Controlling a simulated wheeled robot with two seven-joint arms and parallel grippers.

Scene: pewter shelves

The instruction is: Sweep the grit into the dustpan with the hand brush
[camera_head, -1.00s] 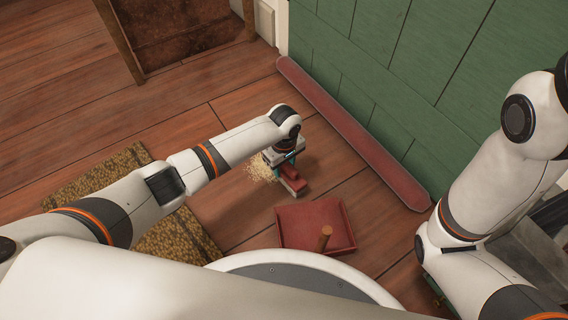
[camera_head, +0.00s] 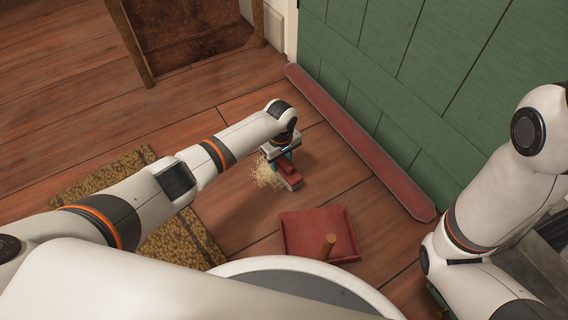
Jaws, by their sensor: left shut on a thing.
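The red hand brush (camera_head: 289,176) is held low at the floor in my left gripper (camera_head: 281,155), which is shut on it. The pale grit (camera_head: 264,174) lies in a loose patch on the floorboards, to the left of the brush and partly hidden by the gripper and brush. The red dustpan (camera_head: 305,227) lies on the floor nearer to me, below the brush in the picture, with its wooden handle (camera_head: 329,242) toward me. The dustpan's visible tray looks empty.
A yellow-brown mat (camera_head: 180,241) lies to the left, partly under my left arm. A long red bolster (camera_head: 360,142) runs along the foot of the green wall (camera_head: 440,85). A brown wooden frame (camera_head: 127,40) stands at the back. Floor between brush and dustpan is clear.

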